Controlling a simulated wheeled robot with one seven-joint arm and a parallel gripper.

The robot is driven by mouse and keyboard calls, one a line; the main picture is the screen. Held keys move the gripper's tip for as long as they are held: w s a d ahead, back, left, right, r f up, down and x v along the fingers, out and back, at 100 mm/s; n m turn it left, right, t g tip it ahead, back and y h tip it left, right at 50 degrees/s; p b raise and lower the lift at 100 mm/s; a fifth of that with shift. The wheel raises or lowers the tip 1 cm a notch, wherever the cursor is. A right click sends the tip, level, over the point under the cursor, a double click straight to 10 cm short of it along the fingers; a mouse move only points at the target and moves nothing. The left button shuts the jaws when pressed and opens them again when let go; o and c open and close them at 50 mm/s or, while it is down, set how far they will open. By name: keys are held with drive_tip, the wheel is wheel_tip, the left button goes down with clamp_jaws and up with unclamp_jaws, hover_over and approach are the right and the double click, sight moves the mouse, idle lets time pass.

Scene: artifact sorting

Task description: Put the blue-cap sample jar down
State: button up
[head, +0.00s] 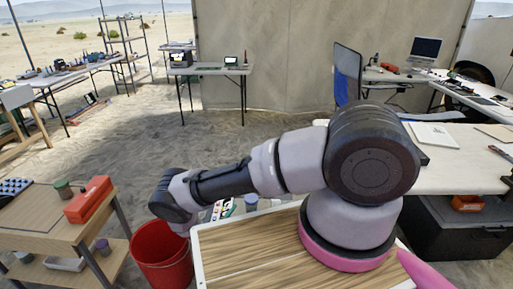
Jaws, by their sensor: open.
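A small jar with a grey-blue cap (251,199) shows just beyond the far edge of my wooden-topped base. It may be the blue-cap sample jar, but its lower part is hidden and I cannot tell what it stands on. My arm reaches left, and its wrist bends down above and beside the red bucket. My gripper's fingers do not show, so I cannot see where they are relative to the jar.
A wooden table (35,222) at left holds a red box (88,200), a green-capped jar (63,190) and a checkered board (13,188). A purple-capped jar (103,247) is on its lower shelf. The red bucket (160,255) stands between this table and my base. Sandy floor lies open beyond.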

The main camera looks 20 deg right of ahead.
drive_tip(key=shift+w+a+r, duration=0.15)
drive_tip(key=shift+r, duration=0.2)
drive_tip(key=w+r+m+g+h, duration=0.1)
drive_tip(key=w+r+m+g, duration=0.1)
drive_tip(key=r+m+g, duration=0.6)
drive_tip(key=w+r+m+g+h, duration=0.1)
drive_tip(key=w+r+m, duration=0.2)
drive_tip(key=r, duration=0.9)
drive_tip(key=s+d+r+m+g+y, duration=0.1)
drive_tip(key=s+r+m+g+y, duration=0.3)
drive_tip(key=r, duration=0.7)
drive_tip(key=w+d+r+m+g+y, duration=0.15)
drive_tip(key=r+m, duration=0.35)
drive_tip(key=r, duration=0.6)
drive_tip(key=s+d+r+m+t+y, duration=0.1)
drive_tip(key=s+d+r+m+y, duration=0.15)
drive_tip(key=s+r, duration=0.5)
drive_tip(key=s+d+r+m+t+y, duration=0.1)
drive_tip(key=s+r+m+y, duration=0.3)
drive_tip(key=r, duration=0.7)
drive_tip(key=s+r+m+t+y, duration=0.4)
drive_tip(key=s+r, duration=0.6)
drive_tip(key=s, duration=0.4)
drive_tip(key=shift+a+r+m+t, duration=0.25)
drive_tip(key=shift+a+m+t, duration=0.25)
drive_tip(key=shift+t, duration=0.75)
drive_tip(key=shift+s+d, duration=0.1)
drive_tip(key=shift+d, duration=0.05)
